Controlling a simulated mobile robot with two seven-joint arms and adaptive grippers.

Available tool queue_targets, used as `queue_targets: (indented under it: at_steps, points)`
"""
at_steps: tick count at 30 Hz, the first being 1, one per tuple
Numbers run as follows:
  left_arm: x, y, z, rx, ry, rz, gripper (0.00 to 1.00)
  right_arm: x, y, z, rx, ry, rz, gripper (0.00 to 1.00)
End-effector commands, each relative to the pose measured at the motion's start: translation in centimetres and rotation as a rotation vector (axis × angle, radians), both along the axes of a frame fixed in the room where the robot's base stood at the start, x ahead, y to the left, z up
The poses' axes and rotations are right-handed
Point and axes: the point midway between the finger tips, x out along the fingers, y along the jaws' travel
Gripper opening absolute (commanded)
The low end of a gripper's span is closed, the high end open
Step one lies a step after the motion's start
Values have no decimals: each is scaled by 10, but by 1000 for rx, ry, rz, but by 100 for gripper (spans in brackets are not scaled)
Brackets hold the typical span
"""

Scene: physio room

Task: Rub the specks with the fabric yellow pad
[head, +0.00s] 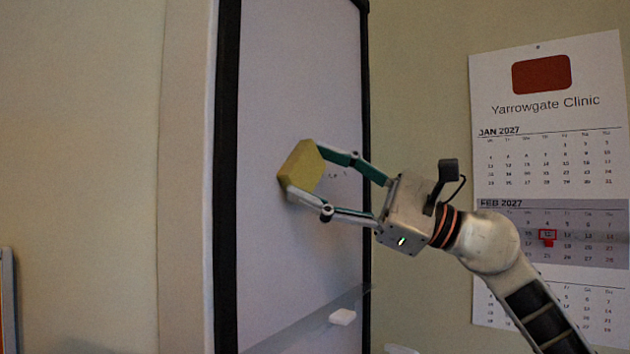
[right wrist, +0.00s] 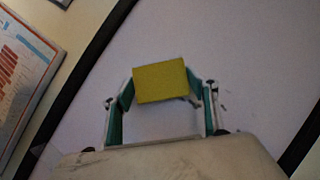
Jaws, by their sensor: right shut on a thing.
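The yellow pad (head: 300,168) is a small block held at the white board's surface. My right gripper (head: 304,175) is shut on it, one finger on each side. In the right wrist view the pad (right wrist: 160,81) sits between the fingertips, with the board behind it. I cannot tell for sure whether the pad touches the board. Small dark specks (head: 338,175) show on the board just right of the pad. Dark marks also show in the right wrist view (right wrist: 194,101), beside the pad and near the right finger. My left gripper is not in view.
The white board (head: 285,80) has a black frame and stands upright. A wall calendar (head: 548,120) hangs to the right, behind my right arm. The board left of the pad is clear.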

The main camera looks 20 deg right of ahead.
Motion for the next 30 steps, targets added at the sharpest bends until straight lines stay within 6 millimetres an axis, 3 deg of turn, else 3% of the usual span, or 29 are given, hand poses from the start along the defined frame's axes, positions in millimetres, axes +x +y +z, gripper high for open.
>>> queue_targets:
  at_steps: [9, 30]
  points:
    - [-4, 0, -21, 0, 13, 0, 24, 18, -22, -4, 1, 6, -3, 41]
    - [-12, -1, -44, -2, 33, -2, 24, 41, -55, -2, 0, 3, -2, 41]
